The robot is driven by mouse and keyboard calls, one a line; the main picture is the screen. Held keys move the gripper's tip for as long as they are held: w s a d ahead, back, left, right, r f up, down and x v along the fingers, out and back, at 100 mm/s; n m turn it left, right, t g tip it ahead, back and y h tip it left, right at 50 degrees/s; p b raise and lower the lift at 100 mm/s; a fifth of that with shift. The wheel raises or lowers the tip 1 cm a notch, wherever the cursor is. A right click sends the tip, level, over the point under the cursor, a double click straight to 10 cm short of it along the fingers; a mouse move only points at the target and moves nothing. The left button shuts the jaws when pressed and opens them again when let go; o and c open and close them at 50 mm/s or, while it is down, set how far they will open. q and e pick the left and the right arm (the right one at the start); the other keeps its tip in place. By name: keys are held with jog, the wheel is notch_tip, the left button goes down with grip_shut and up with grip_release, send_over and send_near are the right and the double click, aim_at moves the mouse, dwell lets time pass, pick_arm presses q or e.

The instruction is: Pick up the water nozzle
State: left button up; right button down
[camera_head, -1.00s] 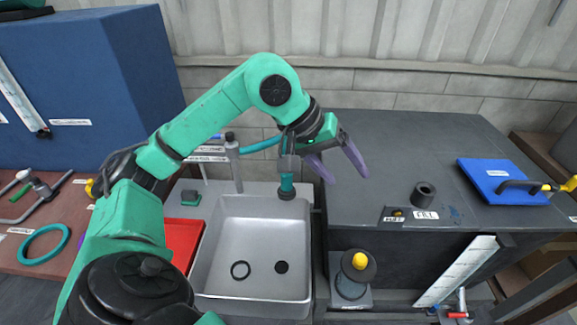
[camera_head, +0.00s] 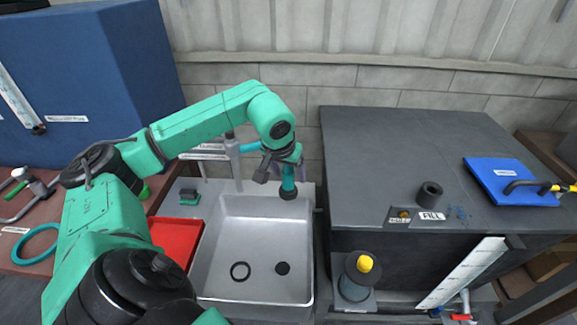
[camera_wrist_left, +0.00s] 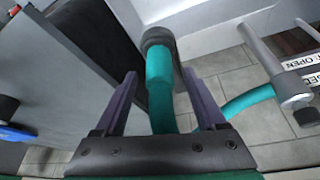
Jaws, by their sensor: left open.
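The water nozzle (camera_head: 288,182) is a teal tube with a dark round end, hanging above the back right part of the sink, at the end of a teal hose. My left gripper (camera_head: 279,165) is at the nozzle, with its fingers largely hidden in the head view. In the left wrist view the two purple fingers of the gripper (camera_wrist_left: 160,77) are apart, one on each side of the teal nozzle body (camera_wrist_left: 160,98). Gaps show beside the nozzle. My right gripper is not in view.
A dark counter (camera_head: 380,150) rises close on the right, and a red tray (camera_head: 175,238) lies to the left.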

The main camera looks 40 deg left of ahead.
pick_arm(q)
jog(key=shift+w+a+f, duration=0.1)
jog(key=shift+f, duration=0.05)
jog(key=c, duration=0.3)
grip_shut()
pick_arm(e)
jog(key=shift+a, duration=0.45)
